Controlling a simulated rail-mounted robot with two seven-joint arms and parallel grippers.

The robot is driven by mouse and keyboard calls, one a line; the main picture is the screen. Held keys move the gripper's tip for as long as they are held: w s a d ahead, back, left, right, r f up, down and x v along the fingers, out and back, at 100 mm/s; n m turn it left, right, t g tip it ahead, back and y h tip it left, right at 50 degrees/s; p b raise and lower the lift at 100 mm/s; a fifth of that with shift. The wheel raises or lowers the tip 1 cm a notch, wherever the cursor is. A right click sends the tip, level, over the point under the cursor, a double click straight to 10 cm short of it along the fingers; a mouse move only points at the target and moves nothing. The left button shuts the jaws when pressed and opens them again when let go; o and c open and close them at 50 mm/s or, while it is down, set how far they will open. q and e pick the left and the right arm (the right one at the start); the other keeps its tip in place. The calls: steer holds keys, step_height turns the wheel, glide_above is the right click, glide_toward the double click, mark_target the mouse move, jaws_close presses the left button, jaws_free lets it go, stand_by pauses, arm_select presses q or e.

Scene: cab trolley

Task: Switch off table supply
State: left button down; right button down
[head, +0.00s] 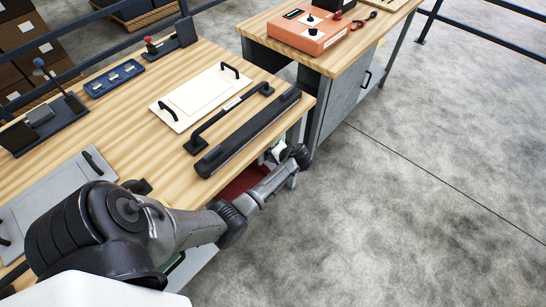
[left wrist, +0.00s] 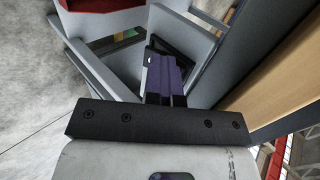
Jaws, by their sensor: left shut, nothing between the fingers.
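My left arm reaches past the front edge of the wooden table (head: 165,180), and its wrist is low beside the table's near right corner. In the head view the fingers of the left gripper are hidden or too small to make out. In the left wrist view the left gripper (left wrist: 165,72) is shut and empty, among grey panels (left wrist: 185,35) under or beside the table edge. I cannot make out a table supply switch in either view, nor tell whether the fingers touch anything. My right gripper is in neither view.
A dark bar (head: 248,132), a black handle (head: 228,118) and a cream panel (head: 195,97) lie on the table. An orange box (head: 308,32) with black knobs stands on the second table. A red surface (left wrist: 100,4) is near the gripper. Open floor lies right.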

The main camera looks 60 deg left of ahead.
arm_select(q)
steer(key=shift+r, duration=0.3)
steer(key=p+v, duration=0.5)
steer(key=v, duration=0.8)
steer(key=shift+w+d, duration=0.15)
steer(key=shift+d, duration=0.4)
